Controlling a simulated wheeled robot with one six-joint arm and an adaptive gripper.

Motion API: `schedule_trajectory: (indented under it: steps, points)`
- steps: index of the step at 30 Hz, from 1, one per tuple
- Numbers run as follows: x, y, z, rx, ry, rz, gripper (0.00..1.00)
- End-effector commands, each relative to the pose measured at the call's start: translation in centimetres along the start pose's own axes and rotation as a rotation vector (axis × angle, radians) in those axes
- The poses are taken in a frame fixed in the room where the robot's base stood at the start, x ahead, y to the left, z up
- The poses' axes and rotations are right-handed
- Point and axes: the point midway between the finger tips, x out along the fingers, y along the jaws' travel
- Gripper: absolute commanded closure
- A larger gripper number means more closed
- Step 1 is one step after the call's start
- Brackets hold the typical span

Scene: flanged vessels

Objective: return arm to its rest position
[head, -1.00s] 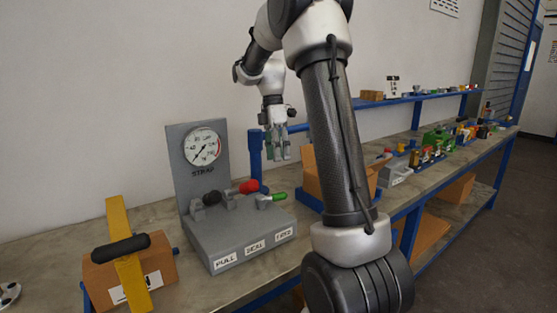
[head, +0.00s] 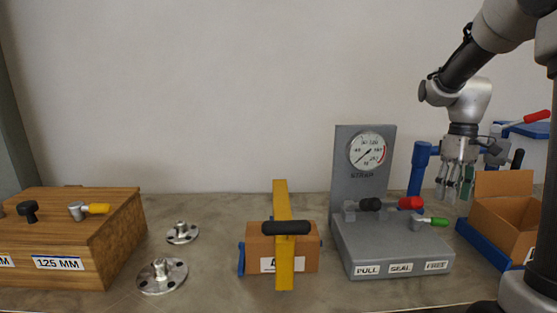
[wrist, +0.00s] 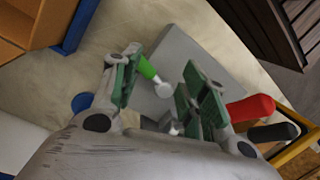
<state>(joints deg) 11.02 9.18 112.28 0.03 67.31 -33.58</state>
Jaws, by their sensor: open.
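My gripper (head: 456,186) hangs from my arm at the right of the head view, fingers pointing down, open and empty. It appears above or behind the right side of the grey strap station (head: 348,236); the exact depth is hard to tell. In the wrist view my gripper (wrist: 158,85) shows its two green-padded fingers spread apart. Between and beyond them are the green-handled lever (wrist: 147,68) and the grey station top (wrist: 185,55). The red lever handle (wrist: 250,108) and a black handle (wrist: 272,132) lie to the right of the fingers.
A gauge (head: 367,149) stands on the station's back plate. An open cardboard box (head: 505,225) is close on the right, beside a blue post (head: 420,165). A strapped box (head: 308,259), two metal flanges (head: 162,275) and a wooden case (head: 113,240) stand leftward. Bare wall fills the space above.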

Motion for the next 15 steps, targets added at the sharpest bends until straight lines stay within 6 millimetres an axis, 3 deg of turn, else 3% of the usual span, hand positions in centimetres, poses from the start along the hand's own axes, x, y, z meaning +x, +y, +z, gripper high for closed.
schedule_trajectory:
  steps: [9,15]
  points:
    - [-1.1,-8.7,8.9,0.433,0.222,0.078,0.56]
    - [-0.5,-12.9,13.7,0.445,0.375,0.105,0.56]
